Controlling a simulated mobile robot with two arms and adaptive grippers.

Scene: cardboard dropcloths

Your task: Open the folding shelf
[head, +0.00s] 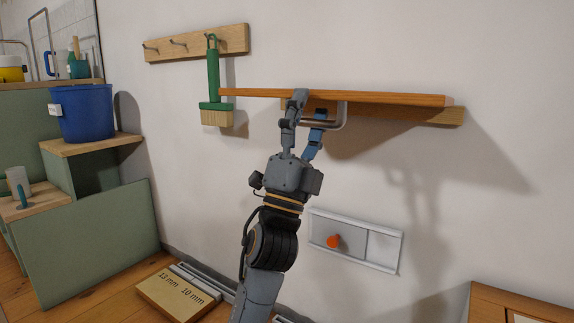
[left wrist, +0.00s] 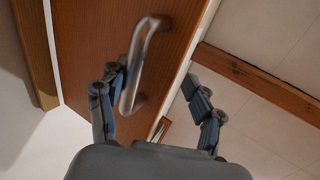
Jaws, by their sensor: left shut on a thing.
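The folding shelf (head: 390,98) is a wooden board on the white wall, standing out from it and looking about level. A wooden strip (head: 440,117) runs along the wall behind it. A metal bow handle (head: 341,121) hangs under the board; it also shows in the left wrist view (left wrist: 139,55). In the left wrist view one finger lies against the handle and the other stands apart on the right. My right gripper is out of view.
A green brush (head: 214,90) hangs from a peg rail (head: 197,43) close left of the shelf. A blue bucket (head: 83,112) stands on a green step unit at left. A marked board (head: 178,291) lies on the floor.

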